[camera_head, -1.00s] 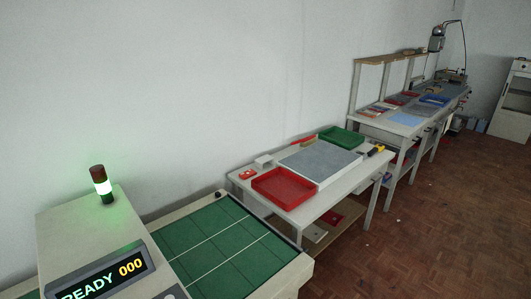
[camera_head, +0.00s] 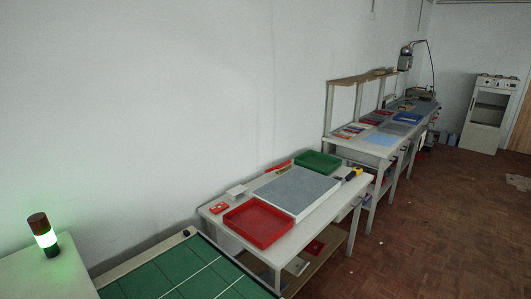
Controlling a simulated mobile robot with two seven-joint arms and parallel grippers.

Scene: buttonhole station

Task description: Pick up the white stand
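A small white stand-like block (camera_head: 236,191) sits at the back left of the middle table (camera_head: 290,235), behind the red tray (camera_head: 258,222). It is small in this view, and I cannot tell for sure that it is the white stand. Neither of my grippers is in view.
A grey mat (camera_head: 296,188) and a green tray (camera_head: 318,161) lie on the middle table. A green-topped machine (camera_head: 172,278) with a lit signal lamp (camera_head: 43,236) is at lower left. A cluttered workbench (camera_head: 350,145) stands beyond. Brown floor (camera_head: 440,220) at right is clear.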

